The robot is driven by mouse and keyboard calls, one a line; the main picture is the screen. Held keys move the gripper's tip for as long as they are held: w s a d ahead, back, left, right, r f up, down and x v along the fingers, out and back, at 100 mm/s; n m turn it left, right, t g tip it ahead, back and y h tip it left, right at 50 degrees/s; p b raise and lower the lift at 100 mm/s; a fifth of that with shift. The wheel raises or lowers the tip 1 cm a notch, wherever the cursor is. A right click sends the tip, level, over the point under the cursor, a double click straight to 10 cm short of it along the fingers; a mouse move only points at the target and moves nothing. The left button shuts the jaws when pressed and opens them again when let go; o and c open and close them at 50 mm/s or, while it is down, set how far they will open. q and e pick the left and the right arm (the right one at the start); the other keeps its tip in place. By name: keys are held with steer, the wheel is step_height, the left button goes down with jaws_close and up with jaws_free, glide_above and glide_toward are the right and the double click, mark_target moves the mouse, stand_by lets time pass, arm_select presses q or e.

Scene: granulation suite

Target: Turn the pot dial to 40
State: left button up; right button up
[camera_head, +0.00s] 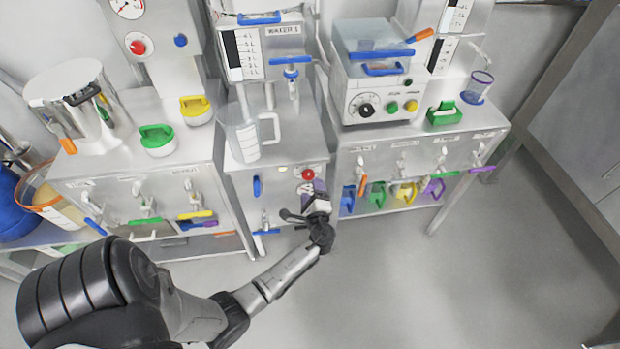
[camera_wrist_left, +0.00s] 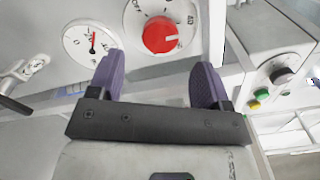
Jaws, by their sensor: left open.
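A red dial (camera_wrist_left: 160,37) on a white scale plate is on the front of a steel cabinet. It also shows small in the head view (camera_head: 308,174). A round gauge (camera_wrist_left: 91,42) with a red and black needle is to its left. My left gripper (camera_wrist_left: 157,78) is open, its two purple fingers apart and pointing toward the panel. The red dial lies between and beyond the fingertips, with no clear contact. In the head view the left gripper (camera_head: 317,192) is just below the dial. The scale figures are too small to read surely.
A clear jug (camera_head: 242,135) stands on the cabinet top. To the right, a white device has a black knob (camera_head: 366,106) and green and yellow buttons. Colored handles (camera_head: 405,192) hang below the right counter. The floor (camera_head: 400,290) in front is clear.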

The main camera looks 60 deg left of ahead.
arm_select(q)
steer(key=p+v, duration=0.1)
steer(key=v, duration=0.6)
steer(key=shift+d, duration=0.2)
stand_by(0.4)
